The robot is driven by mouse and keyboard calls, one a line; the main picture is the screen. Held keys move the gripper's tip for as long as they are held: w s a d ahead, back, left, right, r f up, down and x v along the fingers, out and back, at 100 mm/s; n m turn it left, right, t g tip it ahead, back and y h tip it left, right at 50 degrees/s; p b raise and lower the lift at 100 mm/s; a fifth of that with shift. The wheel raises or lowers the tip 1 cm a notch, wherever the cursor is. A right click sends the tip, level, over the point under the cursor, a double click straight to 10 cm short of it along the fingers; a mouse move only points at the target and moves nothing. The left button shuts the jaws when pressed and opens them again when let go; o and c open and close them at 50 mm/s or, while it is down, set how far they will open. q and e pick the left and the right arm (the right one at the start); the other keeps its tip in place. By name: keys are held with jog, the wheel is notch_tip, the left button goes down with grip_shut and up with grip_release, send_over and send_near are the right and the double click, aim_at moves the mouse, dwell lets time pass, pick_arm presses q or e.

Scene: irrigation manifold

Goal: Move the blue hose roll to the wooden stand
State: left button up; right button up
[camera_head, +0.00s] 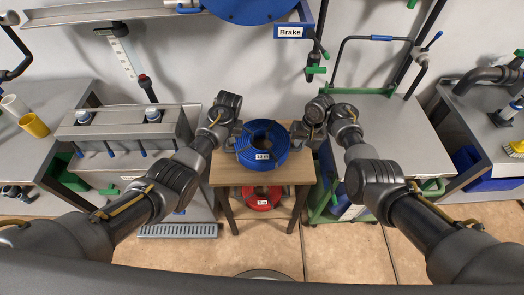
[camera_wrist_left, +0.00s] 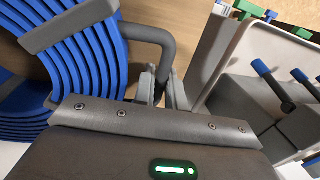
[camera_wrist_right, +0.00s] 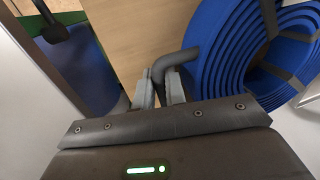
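The blue hose roll (camera_head: 262,158) lies flat over the top of the wooden stand (camera_head: 225,173), with a white label on its near side. I cannot tell whether it rests on the wood or hangs just above it. It has a dark bent handle on each side. My left gripper (camera_head: 236,139) is shut on the left handle, seen in the left wrist view (camera_wrist_left: 163,90). My right gripper (camera_head: 300,136) is shut on the right handle, seen in the right wrist view (camera_wrist_right: 162,88). The fingers partly hide the handle ends.
A red hose roll (camera_head: 262,197) lies on the stand's lower shelf. A grey manifold bench (camera_head: 125,122) stands to the left. A green-framed cart (camera_head: 395,125) stands close on the right. A blue reel with a "Brake" sign (camera_head: 290,31) hangs above. The floor in front is clear.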

pick_arm(q)
jog(key=o, duration=0.4)
jog(key=shift+r, duration=0.1)
pick_arm(e)
jog(key=o, duration=0.4)
pick_arm(q)
notch_tip(320, 180, up, 12)
jog(key=d, duration=0.2)
jog(key=shift+d, duration=0.2)
pick_arm(e)
notch_tip(320, 180, up, 12)
jog(key=d, duration=0.2)
jog(key=shift+d, duration=0.2)
pick_arm(q)
jog(key=shift+f, duration=0.2)
pick_arm(e)
jog(key=shift+f, duration=0.15)
